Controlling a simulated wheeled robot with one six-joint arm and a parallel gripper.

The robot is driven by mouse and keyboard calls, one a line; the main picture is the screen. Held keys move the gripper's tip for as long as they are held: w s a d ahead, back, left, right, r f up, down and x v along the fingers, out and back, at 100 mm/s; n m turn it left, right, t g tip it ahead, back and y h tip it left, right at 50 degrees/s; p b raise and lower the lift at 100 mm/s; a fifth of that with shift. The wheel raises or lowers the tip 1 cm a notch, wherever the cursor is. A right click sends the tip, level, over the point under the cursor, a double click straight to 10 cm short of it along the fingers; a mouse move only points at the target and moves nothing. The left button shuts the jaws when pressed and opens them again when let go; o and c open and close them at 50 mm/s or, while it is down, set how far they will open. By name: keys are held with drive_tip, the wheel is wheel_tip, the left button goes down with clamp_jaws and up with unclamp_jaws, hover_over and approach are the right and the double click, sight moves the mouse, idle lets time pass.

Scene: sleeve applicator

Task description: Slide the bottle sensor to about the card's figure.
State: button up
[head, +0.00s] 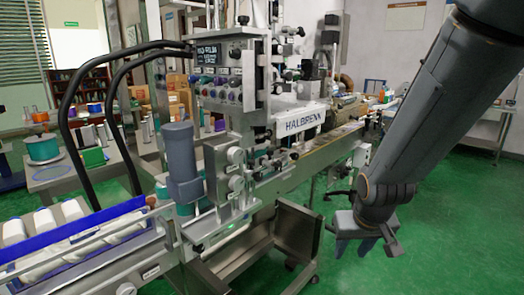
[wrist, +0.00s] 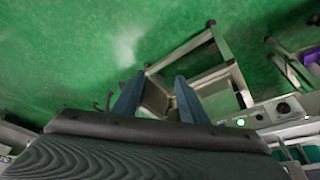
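The sleeve applicator (head: 235,110) stands in the middle of the head view, with a dark text display (head: 206,53) and rows of coloured knobs on its upper panel. I cannot pick out the bottle sensor for certain among the small fittings along its conveyor (head: 325,155). No card with a readable figure shows. My gripper (head: 364,248) hangs fingers-down at the right, in front of the machine and apart from it. In the wrist view my gripper (wrist: 159,80) shows two blue fingers spread apart with nothing held between them.
White bottles (head: 65,235) lie behind a blue rail on the infeed at lower left. A grey motor (head: 181,160) and black hoses (head: 88,75) stand at the machine's left. A steel bin (head: 298,228) sits below the conveyor. Green floor (head: 440,215) at the right is free.

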drive_tip(key=w+a+r+n+t+y+p, duration=0.1)
drive_tip(key=w+a+r+t, duration=0.15)
drive_tip(key=w, duration=0.55)
drive_tip(key=w+a+r+n+t+y, duration=0.15)
drive_tip(key=w+a+t, duration=0.25)
drive_tip(key=w, duration=0.5)
drive_tip(key=n+t+y+p, duration=0.2)
drive_tip(key=n+t+y, duration=0.1)
drive_tip(key=t+y, duration=0.25)
approach(271, 152)
drive_tip(key=x, duration=0.4)
drive_tip(key=shift+m+y, duration=0.25)
drive_tip(key=shift+y, duration=0.15)
drive_tip(key=p+x, duration=0.1)
drive_tip(key=x, duration=0.6)
drive_tip(key=shift+w+d+f, duration=0.1)
drive_tip(key=shift+f, duration=0.05)
drive_tip(key=shift+c, duration=0.3)
clamp_jaws()
